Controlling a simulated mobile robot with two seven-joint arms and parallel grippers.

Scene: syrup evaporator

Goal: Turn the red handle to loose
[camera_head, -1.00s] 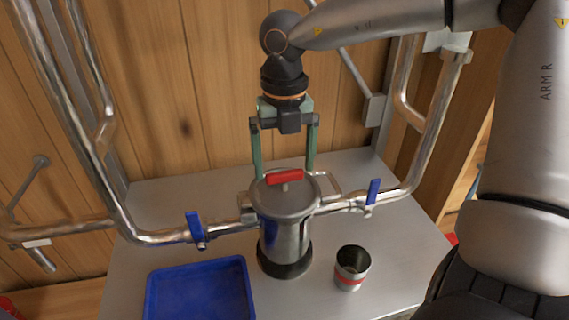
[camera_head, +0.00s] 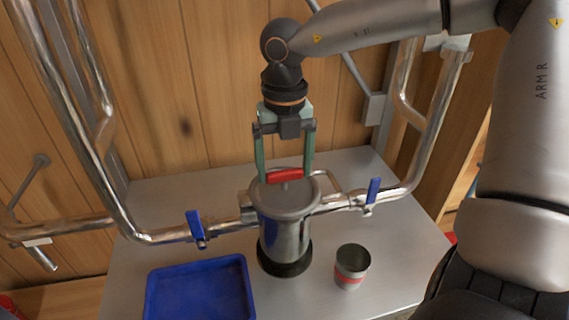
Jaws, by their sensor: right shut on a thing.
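The red handle (camera_head: 285,176) lies across the top of the steel canister (camera_head: 285,200), pointing roughly left to right. My right gripper (camera_head: 284,174) reaches down from above, its two green fingers at the two ends of the red handle. The fingers are shut on the handle from both sides. The canister stands upright on a dark base and joins the steel pipes on both sides. My left gripper does not show.
A blue-handled valve (camera_head: 196,227) sits on the left pipe and another (camera_head: 373,191) on the right pipe. A blue tray (camera_head: 200,262) and a metal cup (camera_head: 352,266) with a red band stand on the steel table (camera_head: 405,255). A wooden wall is behind.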

